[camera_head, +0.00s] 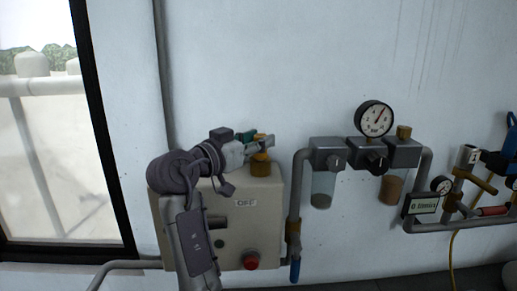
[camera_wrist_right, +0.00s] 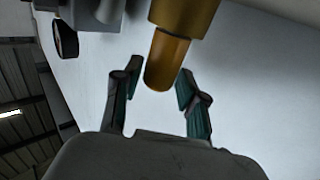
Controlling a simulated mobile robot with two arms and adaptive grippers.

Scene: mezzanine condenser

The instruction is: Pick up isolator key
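A brass-coloured cylinder (camera_wrist_right: 167,62) stands between the fingers of my right gripper (camera_wrist_right: 159,76) in the right wrist view. The fingers are spread, with a gap visible on both sides of it. In the head view, my right gripper (camera_head: 257,141) is at the top right of a beige control box (camera_head: 235,225) marked OFF. A brass piece (camera_head: 260,166) shows just below the fingers, at the box's upper edge. I cannot tell for certain whether this brass piece is the isolator key; no other key shows clearly. My left gripper is not in view.
The box has a red button (camera_head: 251,261). To its right, a grey pipe rises to an air filter unit (camera_head: 328,160) with a round gauge (camera_head: 374,118). More valves and a small display (camera_head: 421,204) are further right. A window (camera_head: 62,150) is at left. The wall above is clear.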

